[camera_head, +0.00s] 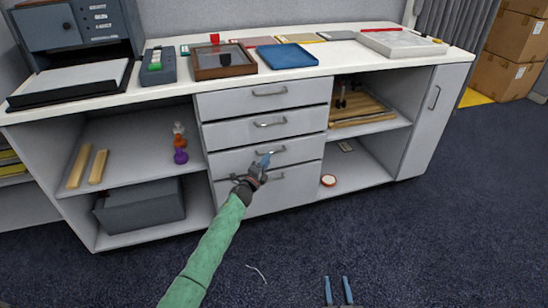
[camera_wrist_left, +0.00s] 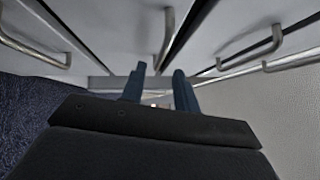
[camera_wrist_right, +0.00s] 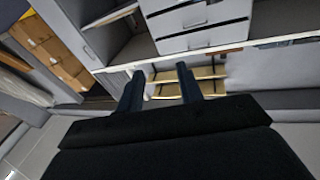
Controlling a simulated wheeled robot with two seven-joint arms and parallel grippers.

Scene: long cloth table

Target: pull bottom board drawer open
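The bottom drawer (camera_head: 292,190) is the lowest of a stack of grey drawers in the white cabinet and looks shut. Its metal handle (camera_head: 277,177) is partly behind my left gripper; a handle at the left of the left wrist view (camera_wrist_left: 35,55) appears to be this one. My left gripper (camera_head: 264,160) is open in front of the third drawer (camera_head: 300,153). In the left wrist view its fingers (camera_wrist_left: 158,85) are apart, with the third drawer's handle (camera_wrist_left: 166,40) between and beyond their tips; contact cannot be told. My right gripper (camera_head: 338,282) is open and empty above the floor.
Open shelves flank the drawers, holding a grey box (camera_head: 140,206), wooden pieces (camera_head: 88,167) and a round red-rimmed item (camera_head: 328,180). Trays and frames cover the countertop (camera_head: 190,97). A thin white strand (camera_head: 257,273) lies on the otherwise clear carpet.

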